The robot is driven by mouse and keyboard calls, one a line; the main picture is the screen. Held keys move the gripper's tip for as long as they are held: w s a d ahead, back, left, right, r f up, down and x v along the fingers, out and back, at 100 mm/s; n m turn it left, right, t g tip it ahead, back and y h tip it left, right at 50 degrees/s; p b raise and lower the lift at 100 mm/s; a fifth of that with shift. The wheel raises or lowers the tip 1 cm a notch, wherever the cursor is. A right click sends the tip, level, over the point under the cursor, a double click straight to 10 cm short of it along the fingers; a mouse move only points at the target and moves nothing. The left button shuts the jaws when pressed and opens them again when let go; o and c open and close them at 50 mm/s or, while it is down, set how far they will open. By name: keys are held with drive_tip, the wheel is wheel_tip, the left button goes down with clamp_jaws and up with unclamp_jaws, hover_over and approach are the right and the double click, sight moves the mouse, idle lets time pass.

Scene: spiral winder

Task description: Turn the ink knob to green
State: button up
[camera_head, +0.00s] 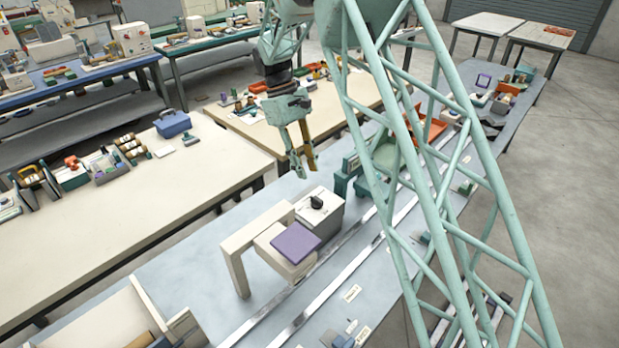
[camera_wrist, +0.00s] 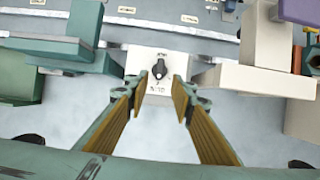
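The ink knob is a small black knob on top of a white box. It shows in the head view (camera_head: 317,202) and, between and beyond my fingers, in the wrist view (camera_wrist: 159,69). The white box (camera_head: 321,215) stands beside a cream frame on the grey-blue table. Small markings surround the knob, but I cannot read them or tell a green mark. My gripper (camera_head: 305,164) is open and empty, pointing down above the knob and apart from it. Its two fingers spread either side of the knob in the wrist view (camera_wrist: 160,90).
A cream frame with a purple-topped block (camera_head: 296,241) stands close to the box. Teal blocks (camera_head: 346,174) stand on its other side. Metal rails (camera_head: 342,262) run along the table. A cream table (camera_head: 130,195) with tools lies to the left.

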drive_tip(key=shift+v, duration=0.9)
drive_tip(key=s+d+r+m+t+y+b, duration=0.1)
drive_tip(key=s+d+r+m+b, duration=0.1)
drive_tip(key=s+d+r, duration=0.75)
drive_tip(key=s+d+r+m+t+y+b, duration=0.1)
drive_tip(key=s+d+r+m+t+b, duration=0.15)
drive_tip(key=s+d+r, duration=0.7)
drive_tip(key=s+d+r+m+t+y+b, duration=0.1)
drive_tip(key=s+d+r, duration=0.15)
drive_tip(key=s, duration=0.65)
drive_tip(key=s+d+r+m+b, duration=0.2)
drive_tip(key=s+r, duration=0.1)
drive_tip(key=s, duration=0.5)
drive_tip(key=s+d+f+m+t+b, duration=0.1)
drive_tip(key=s+f, duration=0.2)
drive_tip(key=s, duration=0.5)
drive_tip(key=s+d+f+m+t+b, duration=0.1)
drive_tip(key=s+f, duration=0.2)
drive_tip(key=s, duration=0.5)
drive_tip(key=shift+d, duration=0.15)
drive_tip(key=shift+w, duration=0.15)
